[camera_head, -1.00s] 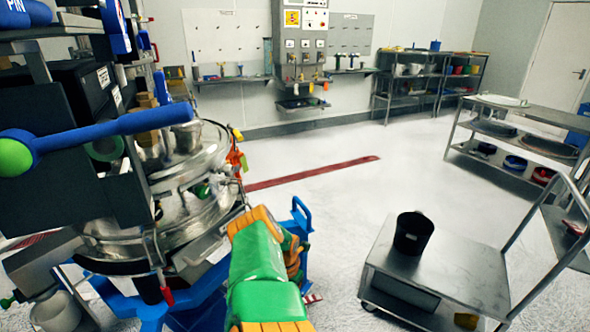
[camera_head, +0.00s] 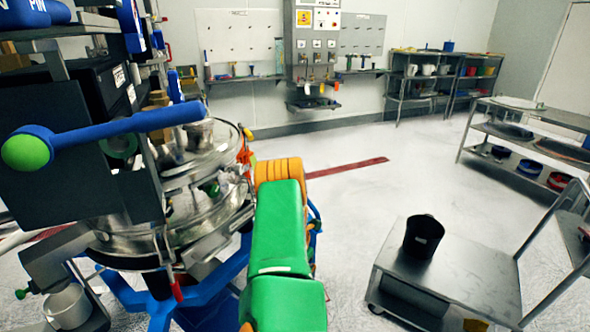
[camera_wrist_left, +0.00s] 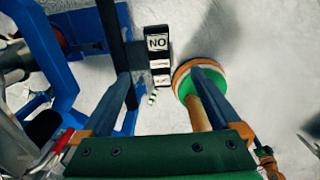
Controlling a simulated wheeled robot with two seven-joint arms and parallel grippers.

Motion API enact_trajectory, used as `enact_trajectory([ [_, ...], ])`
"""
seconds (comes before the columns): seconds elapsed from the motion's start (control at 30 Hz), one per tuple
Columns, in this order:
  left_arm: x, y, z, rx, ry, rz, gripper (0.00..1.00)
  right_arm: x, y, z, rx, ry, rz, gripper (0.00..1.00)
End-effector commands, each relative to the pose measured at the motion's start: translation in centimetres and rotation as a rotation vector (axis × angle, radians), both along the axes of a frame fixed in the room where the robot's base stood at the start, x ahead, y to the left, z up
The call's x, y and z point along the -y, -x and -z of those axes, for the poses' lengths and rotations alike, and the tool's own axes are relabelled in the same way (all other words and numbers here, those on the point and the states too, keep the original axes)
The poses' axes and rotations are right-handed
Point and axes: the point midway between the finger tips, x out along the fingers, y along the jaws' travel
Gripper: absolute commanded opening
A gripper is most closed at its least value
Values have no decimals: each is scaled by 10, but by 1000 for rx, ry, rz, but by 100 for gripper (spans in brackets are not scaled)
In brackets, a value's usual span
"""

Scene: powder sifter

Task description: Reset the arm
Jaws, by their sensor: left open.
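A green and orange arm of mine (camera_head: 280,230) reaches up from the bottom middle of the head view, just right of the round steel sifter (camera_head: 175,215). Its gripper does not show there. In the left wrist view my left gripper (camera_wrist_left: 163,75) has its two fingers wide apart with nothing between them. Beyond the fingers are the pale floor and a small black and white block marked "NO" (camera_wrist_left: 157,43). Blue frame parts (camera_wrist_left: 70,75) lie close to the left finger. My right gripper is not in view.
A blue bar with a green ball end (camera_head: 25,152) sticks out at the left. A steel trolley (camera_head: 460,275) with a black bucket (camera_head: 423,236) stands at the lower right. A shelf rack (camera_head: 520,140) stands behind it.

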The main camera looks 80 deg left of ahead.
Motion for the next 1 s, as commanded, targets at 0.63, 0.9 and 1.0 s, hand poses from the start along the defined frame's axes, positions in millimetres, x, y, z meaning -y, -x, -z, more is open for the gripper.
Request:
enact_trajectory([
  [0.63,1,0,-38,2,2,-4,97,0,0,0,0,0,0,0],
  [0.9,122,-48,67,218,204,-189,97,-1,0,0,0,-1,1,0],
  [1.0,219,-88,96,362,337,-453,97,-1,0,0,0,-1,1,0],
])
